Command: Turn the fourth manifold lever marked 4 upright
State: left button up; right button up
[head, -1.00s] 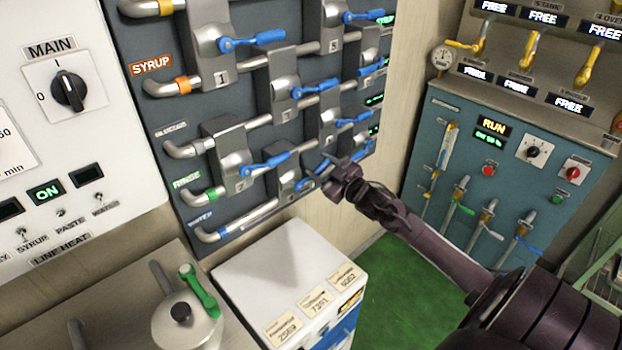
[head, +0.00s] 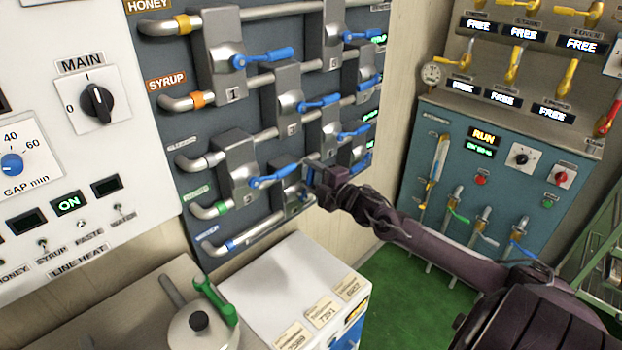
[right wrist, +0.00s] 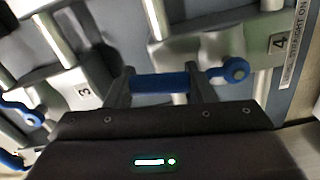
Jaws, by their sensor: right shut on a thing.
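The fourth lever (right wrist: 236,70) is blue, with a round pivot on a grey valve block beside the plate marked 4 (right wrist: 280,44) in the right wrist view. My right gripper (right wrist: 163,86) is shut on its handle, one finger toward each end of the held blue stretch. In the head view my right gripper (head: 312,178) is at the lower right of the manifold panel (head: 190,85). It hides most of the lever there, so I cannot tell its exact angle. My left gripper is in neither view.
Other blue levers stay close by, including lever 2 (head: 272,177) and lever 1 (head: 262,58). The block marked 3 (right wrist: 83,92) is beside the hand in the wrist view. A white box (head: 285,285) stands below the manifold. Green floor lies to the right.

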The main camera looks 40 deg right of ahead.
jog(key=shift+a+n, duration=0.6)
jog(key=shift+n, duration=0.3)
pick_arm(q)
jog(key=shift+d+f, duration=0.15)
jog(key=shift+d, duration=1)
pick_arm(e)
jog(key=shift+a, duration=0.15)
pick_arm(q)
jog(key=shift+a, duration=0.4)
pick_arm(e)
jog(key=shift+n, duration=0.4)
jog(key=o, duration=1.4)
jog(key=shift+s, duration=0.1)
jog(key=shift+s+d, duration=0.15)
jog(key=shift+s, duration=1.8)
jog(key=shift+s+d, duration=0.1)
jog(key=shift+s, duration=1.85)
